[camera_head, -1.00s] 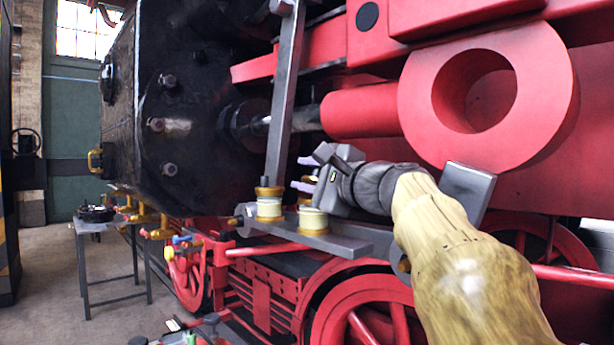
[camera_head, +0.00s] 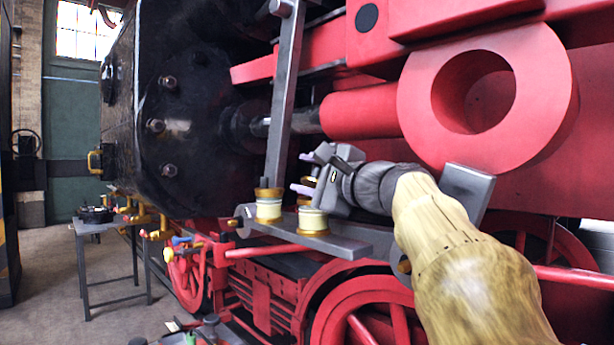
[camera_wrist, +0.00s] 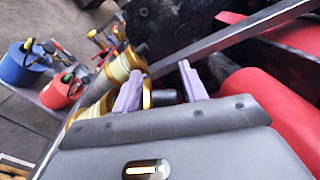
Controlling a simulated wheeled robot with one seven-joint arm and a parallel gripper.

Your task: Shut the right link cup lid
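Two cream-and-gold link cups stand on the grey link bar (camera_head: 350,247) in the head view. The left link cup (camera_head: 269,208) has a gold top with a small knob. The right link cup (camera_head: 312,221) is just below my gripper (camera_head: 304,174). A gold part, seemingly the right link cup lid (camera_head: 309,181), shows by the fingers; its exact angle is unclear. In the wrist view my gripper (camera_wrist: 160,80) is open, its lavender fingers apart. A gold piece with a dark knob shows between and behind them, partly hidden by my gripper's body. I cannot tell whether they touch.
A grey upright rod (camera_head: 284,100) rises just behind the cups. A red ring-ended part (camera_head: 545,100) is close above my arm. Red wheels (camera_head: 365,310) are below. A blue can (camera_wrist: 25,65) and a red can (camera_wrist: 62,90) show in the wrist view. Open floor lies at left.

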